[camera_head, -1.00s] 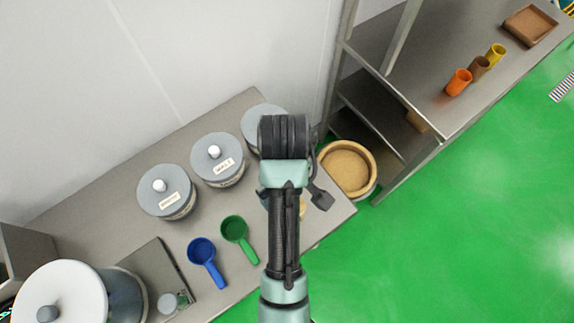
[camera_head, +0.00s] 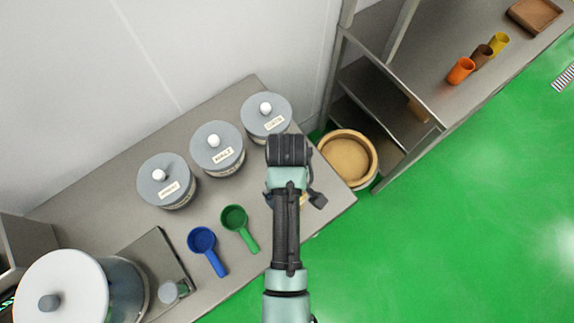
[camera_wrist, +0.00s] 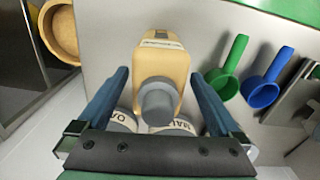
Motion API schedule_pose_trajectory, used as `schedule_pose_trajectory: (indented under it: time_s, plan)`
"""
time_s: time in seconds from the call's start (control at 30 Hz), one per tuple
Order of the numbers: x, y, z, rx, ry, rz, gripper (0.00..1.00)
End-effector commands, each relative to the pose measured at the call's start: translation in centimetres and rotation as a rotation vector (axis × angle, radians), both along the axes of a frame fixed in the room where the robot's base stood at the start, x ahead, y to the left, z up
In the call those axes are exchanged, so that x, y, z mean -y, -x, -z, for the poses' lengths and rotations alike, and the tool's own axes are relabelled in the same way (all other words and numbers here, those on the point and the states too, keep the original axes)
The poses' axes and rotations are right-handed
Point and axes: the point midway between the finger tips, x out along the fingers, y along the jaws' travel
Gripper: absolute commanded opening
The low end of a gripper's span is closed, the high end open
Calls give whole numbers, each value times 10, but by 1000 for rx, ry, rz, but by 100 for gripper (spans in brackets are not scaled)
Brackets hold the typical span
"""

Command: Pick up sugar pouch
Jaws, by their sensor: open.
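The sugar pouch (camera_wrist: 165,55) is a tan pack with a grey cap and a small label, on the metal table in the wrist view. My gripper (camera_wrist: 160,75) is open. Its two blue fingers stand apart on the left and right of the pouch, with the grey cap between them and closer to the camera. In the head view my arm hides the fingers and nearly all of the pouch.
Three grey-lidded canisters (camera_head: 218,148) stand along the table's back. A blue scoop (camera_head: 204,242) and a green scoop (camera_head: 236,219) lie left of my arm. A large white-lidded pot (camera_head: 62,290) is at lower left. A round tan bin (camera_head: 347,157) stands beyond the table's right end.

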Motion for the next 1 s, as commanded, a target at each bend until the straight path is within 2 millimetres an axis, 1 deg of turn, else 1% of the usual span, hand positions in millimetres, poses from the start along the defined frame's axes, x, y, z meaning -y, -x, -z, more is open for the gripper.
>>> schedule_pose_trajectory:
  time_s: [0.1,0.2,0.3,0.5,0.57,0.6,0.97,1.0]
  plan:
    - [1,0,14,-3,0,0,100]
    - [1,0,23,-1,0,0,100]
    - [1,-1,27,1,0,0,100]
    - [1,-1,27,1,0,0,100]
    - [1,-1,27,1,0,0,89]
    - [1,-1,27,1,0,0,82]
    - [1,-1,27,1,0,0,17]
    - [1,-1,27,1,0,0,10]
